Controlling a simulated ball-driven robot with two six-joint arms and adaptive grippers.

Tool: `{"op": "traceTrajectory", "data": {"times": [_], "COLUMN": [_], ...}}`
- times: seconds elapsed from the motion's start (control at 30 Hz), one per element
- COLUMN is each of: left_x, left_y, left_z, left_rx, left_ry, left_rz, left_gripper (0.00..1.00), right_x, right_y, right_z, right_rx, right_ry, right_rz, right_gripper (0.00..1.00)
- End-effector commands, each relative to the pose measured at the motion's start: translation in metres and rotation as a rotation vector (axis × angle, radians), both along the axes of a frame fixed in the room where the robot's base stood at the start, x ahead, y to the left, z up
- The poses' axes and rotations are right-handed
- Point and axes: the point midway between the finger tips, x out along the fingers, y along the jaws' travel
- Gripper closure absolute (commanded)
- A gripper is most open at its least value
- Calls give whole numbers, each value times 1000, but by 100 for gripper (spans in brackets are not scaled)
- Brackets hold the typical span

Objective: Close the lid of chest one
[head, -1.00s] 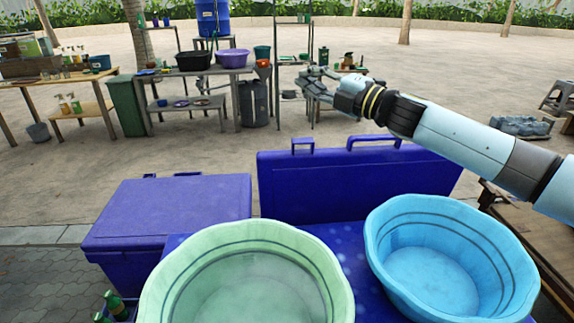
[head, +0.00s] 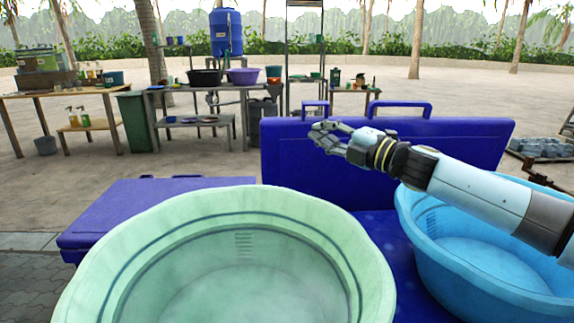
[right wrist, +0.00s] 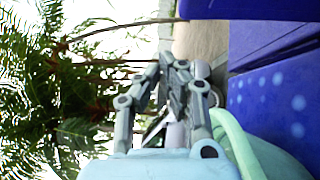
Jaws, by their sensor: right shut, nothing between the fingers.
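A large blue chest lid (head: 460,135) stands upright behind two basins, with two loop handles on its top edge. A second blue chest (head: 130,205) at the left has its lid down. I cannot tell which is chest one. My right gripper (head: 318,136) is shut and empty, and overlaps the left part of the upright lid in the head view. Whether it touches the lid is unclear. In the right wrist view my right gripper (right wrist: 178,62) has its fingers together, with blue surfaces (right wrist: 270,35) to the right. My left gripper is not in view.
A green basin (head: 90,270) and a light blue basin (head: 420,225) stand in front of the upright lid on a speckled blue surface (head: 385,228). Tables with tubs (head: 205,90) stand farther back, with open paving between.

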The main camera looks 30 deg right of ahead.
Motion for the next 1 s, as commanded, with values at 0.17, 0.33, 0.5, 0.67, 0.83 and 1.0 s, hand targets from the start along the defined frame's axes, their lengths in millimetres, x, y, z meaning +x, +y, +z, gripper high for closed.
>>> {"op": "traceTrajectory", "data": {"times": [0.17, 0.33, 0.5, 0.67, 0.83, 1.0], "left_x": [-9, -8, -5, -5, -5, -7], "left_y": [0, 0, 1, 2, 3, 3], "left_z": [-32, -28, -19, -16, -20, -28], "left_rx": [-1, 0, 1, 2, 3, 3], "left_ry": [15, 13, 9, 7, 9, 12], "left_rz": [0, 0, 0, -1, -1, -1], "left_gripper": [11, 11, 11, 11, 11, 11], "right_x": [0, 9, 37, 70, 102, 122], "right_y": [0, 2, 10, 21, 27, 14], "right_z": [-39, -36, -30, -30, -29, -28], "right_rx": [-1, 2, 5, 5, 1, 0], "right_ry": [12, 8, 5, 9, 11, 12], "right_rz": [0, -1, -3, 0, 0, -1], "right_gripper": [100, 100, 100, 100, 100, 100]}}
